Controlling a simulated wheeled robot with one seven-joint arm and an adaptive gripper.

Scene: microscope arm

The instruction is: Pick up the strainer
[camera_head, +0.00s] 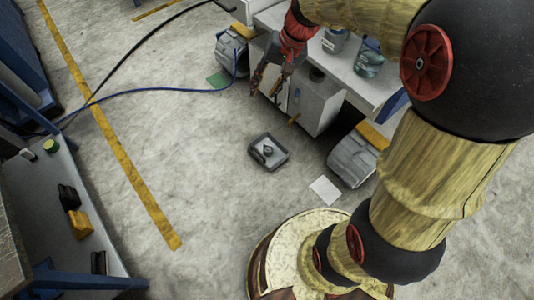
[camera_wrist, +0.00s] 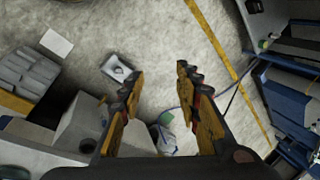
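I cannot pick out a strainer with certainty. A small grey square tray-like object (camera_head: 256,158) with a dark round piece in its middle lies on the concrete floor. It also shows in the wrist view (camera_wrist: 110,72), beyond the left finger. My gripper (camera_head: 268,88) hangs in the air beside the white table, above and behind this object in the head view. In the wrist view my gripper (camera_wrist: 160,86) has its fingers wide apart, with nothing between them but floor and background.
A white table (camera_head: 335,68) holds a jar (camera_head: 334,40) and a clear container (camera_head: 369,62). A white cabinet (camera_head: 318,105) stands close to my gripper. A grey bin (camera_head: 352,160) and white paper (camera_head: 324,190) are on the floor. A blue hose (camera_head: 150,91) crosses open floor.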

